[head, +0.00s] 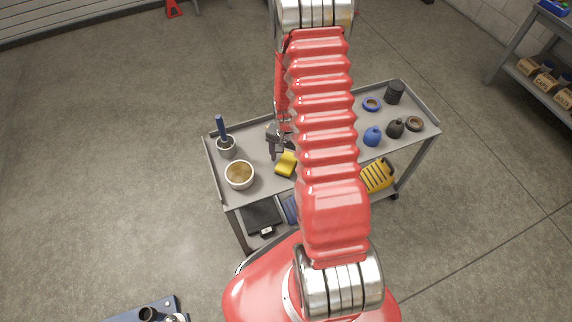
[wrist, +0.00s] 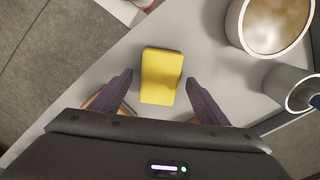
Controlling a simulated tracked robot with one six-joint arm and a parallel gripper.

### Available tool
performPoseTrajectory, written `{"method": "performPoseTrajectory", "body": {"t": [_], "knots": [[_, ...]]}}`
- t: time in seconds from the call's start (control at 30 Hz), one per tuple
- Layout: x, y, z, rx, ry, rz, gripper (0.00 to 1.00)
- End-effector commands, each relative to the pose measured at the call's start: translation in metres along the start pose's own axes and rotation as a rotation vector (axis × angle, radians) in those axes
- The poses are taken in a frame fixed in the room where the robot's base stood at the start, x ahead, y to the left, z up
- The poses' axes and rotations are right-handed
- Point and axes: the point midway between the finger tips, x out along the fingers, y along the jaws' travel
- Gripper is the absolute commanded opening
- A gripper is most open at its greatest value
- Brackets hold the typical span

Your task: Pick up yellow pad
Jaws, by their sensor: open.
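The yellow pad (head: 286,163) lies on the top shelf of a grey cart, left of my red arm in the head view. In the wrist view the yellow pad (wrist: 161,76) lies flat on the pale cart top. My gripper (wrist: 159,88) is open there, with one dark finger on each side of the pad's lower part. A gap shows between each finger and the pad. The head view shows my gripper (head: 277,145) just above and left of the pad. I cannot tell the fingers' height above the cart top.
The grey cart (head: 213,158) has a raised rim. A bowl (head: 239,176) and a cup holding a blue-handled tool (head: 226,146) stand left of the pad. Blue and dark bottles (head: 372,136) and rings stand on the cart's right side. A yellow case (head: 378,176) is on the lower shelf.

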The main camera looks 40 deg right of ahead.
Motion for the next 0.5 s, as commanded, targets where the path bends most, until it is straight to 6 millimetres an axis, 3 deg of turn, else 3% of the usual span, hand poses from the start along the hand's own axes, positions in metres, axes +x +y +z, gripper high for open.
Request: {"method": "performPoseTrajectory", "body": {"t": [0.27,0.5], "knots": [[-0.0002,0.0001,0.0001,0.0,0.0,0.0,0.69],[-0.0002,0.0001,0.0001,0.0,0.0,0.0,0.52]]}}
